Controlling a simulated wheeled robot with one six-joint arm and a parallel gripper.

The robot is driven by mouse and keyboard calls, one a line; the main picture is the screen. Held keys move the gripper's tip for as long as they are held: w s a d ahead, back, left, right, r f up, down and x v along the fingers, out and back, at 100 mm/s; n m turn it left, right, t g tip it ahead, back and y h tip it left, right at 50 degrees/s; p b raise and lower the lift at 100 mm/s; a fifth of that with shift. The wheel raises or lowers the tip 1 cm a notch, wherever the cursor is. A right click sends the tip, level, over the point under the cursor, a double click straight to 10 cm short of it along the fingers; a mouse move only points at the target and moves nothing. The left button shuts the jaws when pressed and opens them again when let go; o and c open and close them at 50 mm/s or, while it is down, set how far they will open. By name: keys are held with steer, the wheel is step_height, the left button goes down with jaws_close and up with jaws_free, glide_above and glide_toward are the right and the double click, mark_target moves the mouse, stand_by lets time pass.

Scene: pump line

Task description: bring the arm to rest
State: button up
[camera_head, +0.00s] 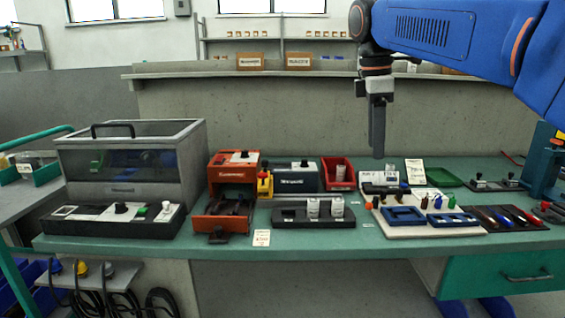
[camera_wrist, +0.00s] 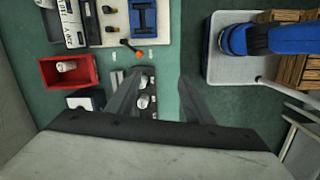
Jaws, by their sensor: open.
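My blue arm (camera_head: 440,32) reaches in from the upper right in the head view. My gripper (camera_head: 378,150) hangs from it, pointing down above the back of the green bench (camera_head: 300,247). In the wrist view my gripper's two fingers (camera_wrist: 158,95) stand apart with nothing held between them. Below them I see the black rack with white-capped vials (camera_wrist: 147,100), well under the fingertips. In the head view that rack (camera_head: 290,215) stands at the bench's front middle, to the left of my gripper.
A clear-lidded box (camera_head: 130,165) and an orange machine (camera_head: 225,205) stand at the left. A red bin (camera_head: 337,173) stands behind the rack. A white board (camera_head: 405,228) with blue fixtures lies right of it. A concrete ledge (camera_head: 255,110) runs behind the bench. Air around my gripper is free.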

steer(key=s+d+f+m+t, duration=0.2)
steer(key=s+f+m, duration=0.6)
steer(key=s+f, duration=0.4)
steer(key=s+d+f+m+t+y, duration=0.1)
steer(key=s+d+f+m, duration=0.4)
steer(key=s+f, duration=0.8)
step_height(320, 180, down, 5)
steer(key=m+t, duration=0.1)
steer(key=m, duration=0.1)
steer(key=shift+d+f+m, duration=0.15)
steer(key=shift+d+m, duration=0.1)
steer(key=shift+m, duration=0.15)
steer(key=shift+c, duration=0.6)
